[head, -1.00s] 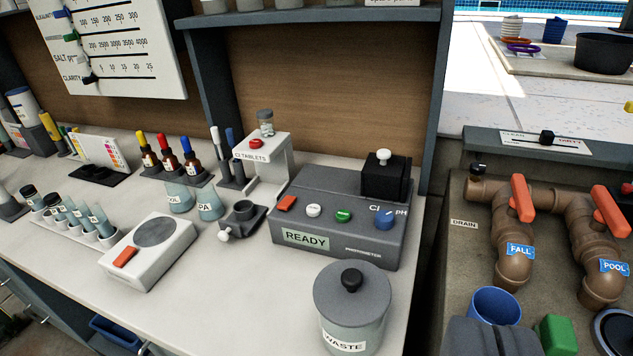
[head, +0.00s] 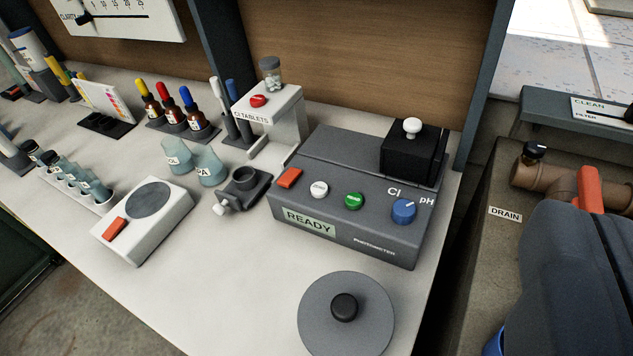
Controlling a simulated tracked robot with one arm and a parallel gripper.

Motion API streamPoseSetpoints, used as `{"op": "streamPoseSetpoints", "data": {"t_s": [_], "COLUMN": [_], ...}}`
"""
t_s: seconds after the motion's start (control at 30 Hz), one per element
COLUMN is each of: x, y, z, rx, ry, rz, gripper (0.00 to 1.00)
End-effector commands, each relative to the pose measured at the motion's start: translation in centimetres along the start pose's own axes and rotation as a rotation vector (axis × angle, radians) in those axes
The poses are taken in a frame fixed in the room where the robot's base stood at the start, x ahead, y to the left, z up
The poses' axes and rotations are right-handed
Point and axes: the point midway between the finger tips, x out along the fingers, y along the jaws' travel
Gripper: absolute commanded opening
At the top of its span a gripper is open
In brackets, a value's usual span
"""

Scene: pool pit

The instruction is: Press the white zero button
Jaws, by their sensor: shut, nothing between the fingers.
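The white zero button (head: 319,189) is on the sloped front panel of the grey photometer (head: 345,222). It sits between a red-orange button (head: 289,178) on the left and a green button (head: 353,202) on the right. A blue knob (head: 403,211) by the Cl and pH marks is further right. The display (head: 309,222) reads READY. My gripper (head: 578,225) shows as a dark grey shape at the right edge, shut and empty. In the picture it is well to the right of the photometer, apart from the button. Its lower part is cut off by the frame.
A lidded round pot (head: 345,318) stands in front of the photometer. A black holder with a white knob (head: 412,140) rises at its back right. A tablet stand (head: 270,118), a small dark cup (head: 243,184) and a white scale-like device (head: 143,225) are to the left.

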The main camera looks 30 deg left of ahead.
Motion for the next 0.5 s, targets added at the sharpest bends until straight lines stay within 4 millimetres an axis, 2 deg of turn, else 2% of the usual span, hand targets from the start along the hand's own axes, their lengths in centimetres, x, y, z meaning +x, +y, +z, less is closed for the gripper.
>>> {"op": "streamPoseSetpoints", "data": {"t_s": [0.07,0.23,0.5], "x": [1.2,5.5,12.8], "y": [-0.5,-2.5,-7.0], "z": [-0.6,-1.4,-0.6], "rx": [0.013,0.068,0.181], "ry": [-0.022,-0.102,-0.265], "rz": [-0.019,-0.086,-0.191], "gripper": [0.0,0.0,0.0]}}
